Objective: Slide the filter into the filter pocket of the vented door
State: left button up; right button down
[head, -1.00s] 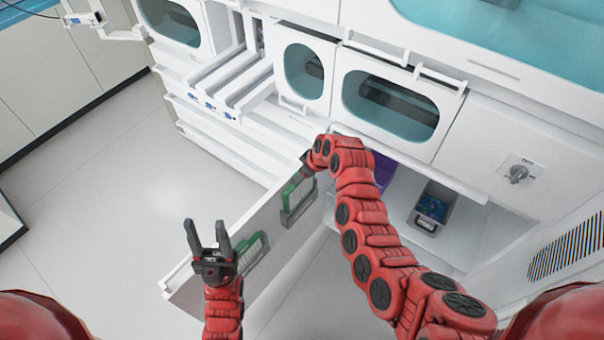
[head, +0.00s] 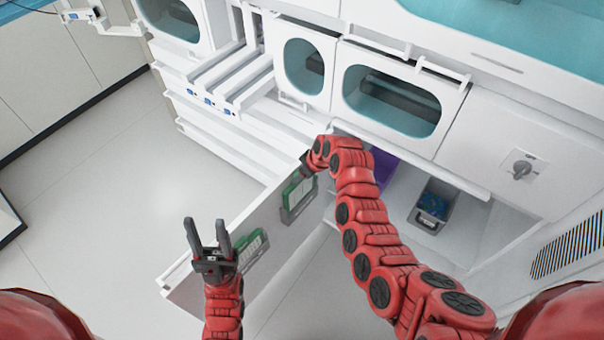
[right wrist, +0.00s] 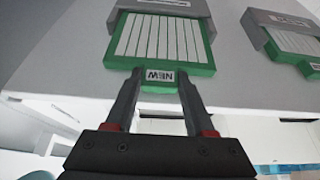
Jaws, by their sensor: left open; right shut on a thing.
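The filter (right wrist: 158,42), green-framed with white pleats, has its far end at the mouth of a grey pocket (right wrist: 165,6) on the door; how deep it sits is unclear. My right gripper (right wrist: 158,80) is shut on its labelled tab. In the head view the filter (head: 297,188) is at the pocket (head: 297,213) nearer the hinge, and my right arm hides the right gripper. The open vented door (head: 270,226) slants across the floor. My left gripper (head: 209,237) is open and empty, in front of the door's outer end.
A second green filter (head: 253,247) sits in another door pocket, partly behind my left gripper; it also shows in the right wrist view (right wrist: 292,40). A grey bin (head: 432,208) with blue contents stands in the open compartment. Clear floor (head: 110,210) lies left.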

jog(key=shift+c, duration=0.9)
grip_release()
jog(key=shift+r, duration=0.1)
jog(key=p+v, duration=0.5)
jog(key=v, duration=1.2)
jog(key=shift+r+p, duration=0.2)
jog(key=shift+p, duration=0.1)
jog(key=shift+d, duration=0.1)
